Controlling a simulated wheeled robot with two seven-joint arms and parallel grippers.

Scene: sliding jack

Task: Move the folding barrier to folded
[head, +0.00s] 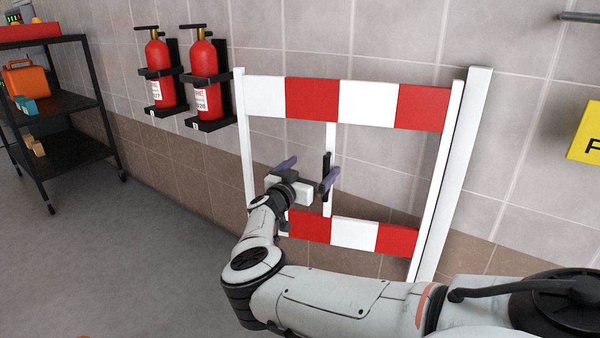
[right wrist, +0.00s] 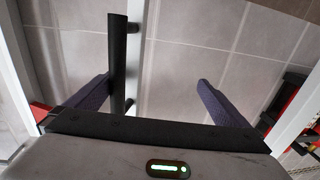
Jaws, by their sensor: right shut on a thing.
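The folding barrier (head: 312,98) stands spread out along the tiled wall, with red and white panels above and below, white side posts and a slim white middle bar. A black upright handle (head: 326,165) is on the middle bar; it also shows in the right wrist view (right wrist: 118,50). In the right wrist view, the handle lies close to the left finger of my gripper (right wrist: 152,88). Part of the lower panels is hidden behind my arm. My left gripper is out of view.
Two red fire extinguishers (head: 208,85) hang on the wall left of the barrier. A black shelf cart (head: 75,103) with an orange case (head: 24,80) stands far left. A yellow sign (head: 586,132) is at the right. The grey floor (head: 130,260) at left is clear.

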